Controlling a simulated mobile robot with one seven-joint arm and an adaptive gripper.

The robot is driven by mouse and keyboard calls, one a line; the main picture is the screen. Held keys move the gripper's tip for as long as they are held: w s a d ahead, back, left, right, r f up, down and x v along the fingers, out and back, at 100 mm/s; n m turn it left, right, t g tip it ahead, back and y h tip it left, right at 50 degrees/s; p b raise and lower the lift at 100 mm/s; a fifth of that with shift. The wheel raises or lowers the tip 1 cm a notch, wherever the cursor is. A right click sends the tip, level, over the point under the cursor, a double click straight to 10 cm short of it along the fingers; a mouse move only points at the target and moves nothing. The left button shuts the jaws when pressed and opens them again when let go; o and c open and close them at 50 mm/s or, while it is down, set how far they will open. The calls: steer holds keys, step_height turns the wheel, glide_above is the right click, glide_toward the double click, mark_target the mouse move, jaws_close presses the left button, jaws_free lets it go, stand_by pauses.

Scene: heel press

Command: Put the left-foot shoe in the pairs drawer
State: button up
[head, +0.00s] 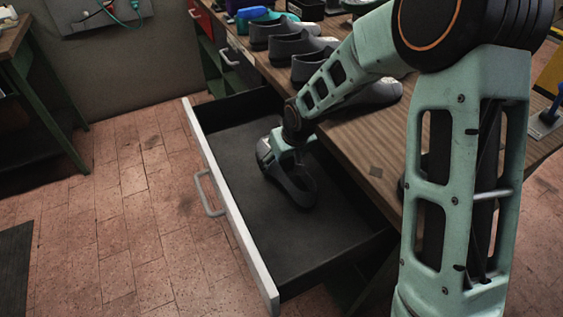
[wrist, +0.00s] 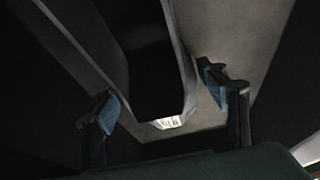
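A dark grey shoe (head: 303,190) is in the pulled-out drawer (head: 325,245), seemingly on its floor, opening upward. I cannot tell which foot it is for. My gripper (head: 284,157) reaches down into the drawer over the shoe, hiding part of it. In the wrist view the shoe's dark opening and grey rim (wrist: 188,82) fill the middle, with a small pale label inside. My gripper's two fingers (wrist: 160,105) stand wide apart, one on each side of the shoe. They look open, though the dark view makes contact hard to judge.
Several grey shoes (head: 290,46) stand on the wooden bench top (head: 376,150) above the drawer. The drawer's pale front with its handle (head: 207,194) faces left over clear brick floor (head: 130,210). Another table (head: 12,40) stands at the far left. My arm crosses the bench.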

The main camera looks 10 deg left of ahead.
mark_target(289, 177)
steer(key=o, duration=0.3)
steer(key=shift+o, duration=0.2)
steer(key=p+v, duration=0.3)
steer(key=v, duration=0.9)
steer(key=shift+s, duration=0.1)
